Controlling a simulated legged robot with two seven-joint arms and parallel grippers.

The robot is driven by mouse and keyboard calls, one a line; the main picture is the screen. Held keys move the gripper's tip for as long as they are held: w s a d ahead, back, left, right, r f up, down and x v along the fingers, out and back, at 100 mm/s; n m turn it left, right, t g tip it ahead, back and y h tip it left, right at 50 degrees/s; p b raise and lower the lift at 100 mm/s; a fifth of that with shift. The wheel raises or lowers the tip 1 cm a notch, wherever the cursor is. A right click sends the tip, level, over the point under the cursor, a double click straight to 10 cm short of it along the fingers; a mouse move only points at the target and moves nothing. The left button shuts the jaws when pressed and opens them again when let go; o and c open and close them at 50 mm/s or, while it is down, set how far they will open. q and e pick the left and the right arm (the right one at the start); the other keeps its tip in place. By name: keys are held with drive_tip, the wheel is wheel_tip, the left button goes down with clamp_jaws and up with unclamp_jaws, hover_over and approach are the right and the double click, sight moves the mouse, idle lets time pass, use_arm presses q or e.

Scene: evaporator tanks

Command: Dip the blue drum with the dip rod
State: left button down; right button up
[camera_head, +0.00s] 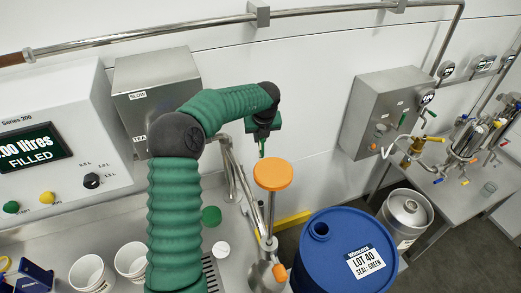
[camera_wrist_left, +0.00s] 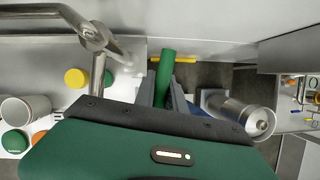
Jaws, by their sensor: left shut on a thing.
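The blue drum (camera_head: 335,275) stands upright at the lower right of the head view. Its top has an open round hole (camera_head: 320,230) and a label (camera_head: 365,263) reading "LOT 40 SEAL: GREEN". My left gripper (camera_head: 262,136) is raised above and left of the drum in the picture, in front of the wall. It is shut on a green rod-like piece, which seems to be the dip rod's grip (camera_wrist_left: 166,72); it shows between the fingers in the left wrist view. The rod's lower part cannot be made out. My right gripper is not in view.
An orange-topped post (camera_head: 273,174) stands between my arm and the drum. A steel keg (camera_head: 408,212) stands behind the drum. White cups (camera_head: 92,270) and a green cap (camera_head: 211,216) are on the steel bench. A side table (camera_head: 455,190) carries fittings.

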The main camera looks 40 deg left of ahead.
use_arm(q)
drive_tip(key=shift+r, duration=0.3)
wheel_tip(320, 180, up, 18)
drive_tip(key=p, duration=1.8)
drive_tip(key=shift+f, duration=0.1)
